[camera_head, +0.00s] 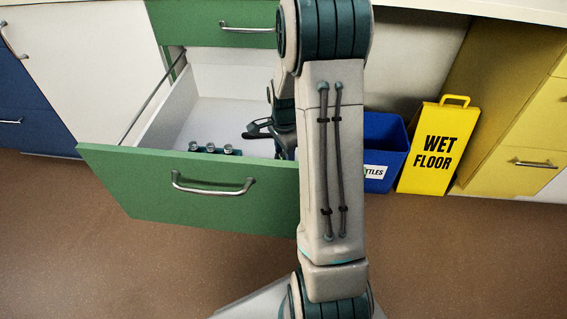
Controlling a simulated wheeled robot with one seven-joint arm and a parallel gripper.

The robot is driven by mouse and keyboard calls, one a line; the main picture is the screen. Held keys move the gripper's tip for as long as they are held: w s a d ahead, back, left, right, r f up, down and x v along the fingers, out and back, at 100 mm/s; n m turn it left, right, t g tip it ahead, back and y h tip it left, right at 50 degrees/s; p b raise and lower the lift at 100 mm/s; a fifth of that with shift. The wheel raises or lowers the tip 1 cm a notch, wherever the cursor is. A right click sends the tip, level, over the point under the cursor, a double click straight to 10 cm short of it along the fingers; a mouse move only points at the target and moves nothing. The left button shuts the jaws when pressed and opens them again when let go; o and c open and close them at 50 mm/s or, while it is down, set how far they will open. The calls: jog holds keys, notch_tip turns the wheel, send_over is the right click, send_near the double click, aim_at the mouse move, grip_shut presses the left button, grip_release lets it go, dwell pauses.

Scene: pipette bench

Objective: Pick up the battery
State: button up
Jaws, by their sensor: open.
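A green-fronted drawer (140,165) stands pulled open, with a white inside. Three small dark cylinders with pale tops, (210,148) the middle one, stand in a row close behind the drawer front. They are too small to tell whether one of them is the battery, and no other thing is clearly a battery. My gripper (252,130) is dark and open, inside the drawer area to the right of the cylinders and apart from them. My arm hides the drawer's right part and some of the gripper.
The drawer front has a metal handle (213,189). A closed green drawer (220,14) is above. A blue bin (383,135) and a yellow wet floor sign (432,150) stand to the right on the brown floor. The drawer's back left is clear.

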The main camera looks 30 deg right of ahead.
grip_shut()
jog(key=shift+r, duration=0.15)
